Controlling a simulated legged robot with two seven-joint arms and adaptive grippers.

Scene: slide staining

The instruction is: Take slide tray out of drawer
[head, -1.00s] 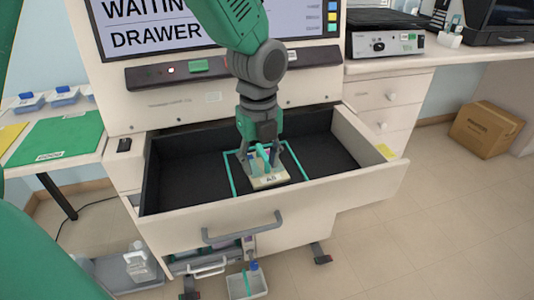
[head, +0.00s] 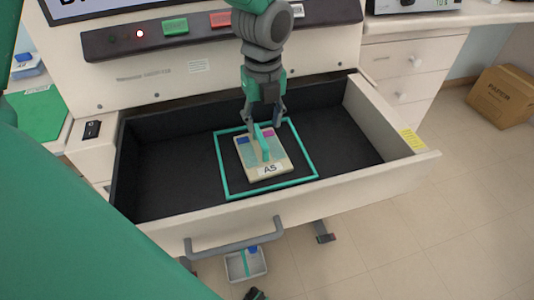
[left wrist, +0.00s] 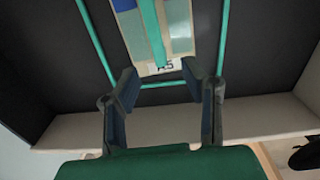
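The slide tray (head: 281,164) is a small cream block labelled A5 with coloured slides and an upright teal handle (head: 265,143). It lies inside the teal outline on the dark floor of the open drawer (head: 165,185). My left gripper (head: 263,122) is just behind and above the handle, fingers apart. In the left wrist view the open fingers (left wrist: 158,75) have nothing between them, and the tray (left wrist: 147,70) with its handle (left wrist: 152,30) lies beyond the tips. A small dark shape at the bottom edge of the head view may be part of my right gripper; its fingers cannot be made out.
The drawer's front wall (head: 330,193) and grey pull handle (head: 235,240) stand nearest me. The drawer floor either side of the outline is bare. A control strip with a green button (head: 174,26) runs above. A grey bin (head: 246,264) is below; a cardboard box (head: 502,96) stands right.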

